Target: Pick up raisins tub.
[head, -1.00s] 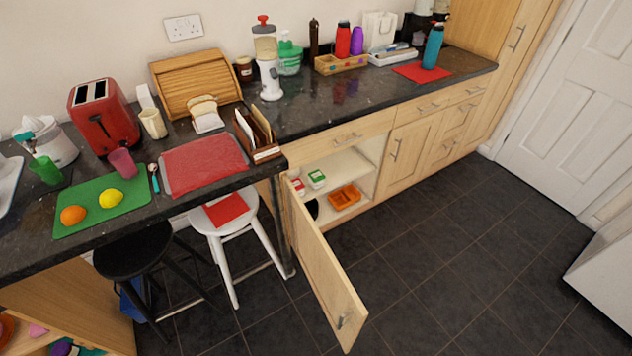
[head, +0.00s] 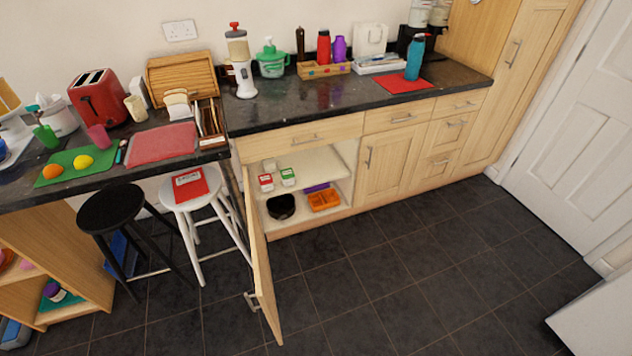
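Small tubs stand on the upper shelf (head: 315,164) of the open lower cabinet. One is white with a red label (head: 266,182) at the front left, and one is white with a green label (head: 288,177) just to its right. A paler tub (head: 269,165) stands behind them. The labels are too small to read, so I cannot tell which one is the raisins tub. Neither of my grippers is in view.
The cabinet door (head: 262,270) stands open, jutting toward me left of the opening. Below the shelf are a dark bowl (head: 281,207) and an orange divided tray (head: 325,200). A white stool (head: 187,203) and black stool (head: 112,207) stand left. Floor right of the door is clear.

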